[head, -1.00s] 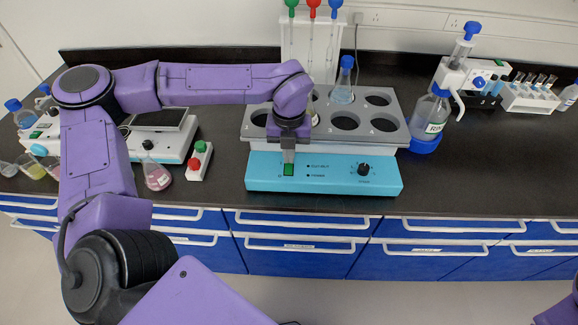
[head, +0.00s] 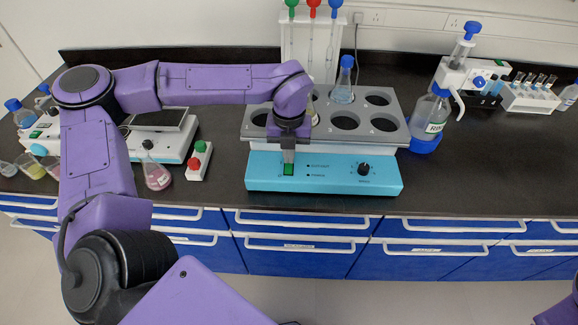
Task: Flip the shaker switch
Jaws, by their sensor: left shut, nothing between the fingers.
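The shaker (head: 225,178) stands on the dark bench, with a light blue front panel and a grey top plate with several round holes. A flask with a blue cap (head: 343,85) stands in one back hole. A green switch (head: 289,170) sits at the left of the front panel, beside a black knob (head: 364,169). My left gripper (head: 288,161) is shut and empty, pointing down right at the green switch. Its fingertips hide part of the switch, and I cannot tell if they touch it. My right gripper is not in view; only a bit of purple arm shows at the bottom right.
A small white box with red and green buttons (head: 191,172) and a flask of pink liquid (head: 157,176) stand left of the shaker. A bottle with a dispenser (head: 429,117) stands right of it. The bench (head: 480,175) is clear at front right.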

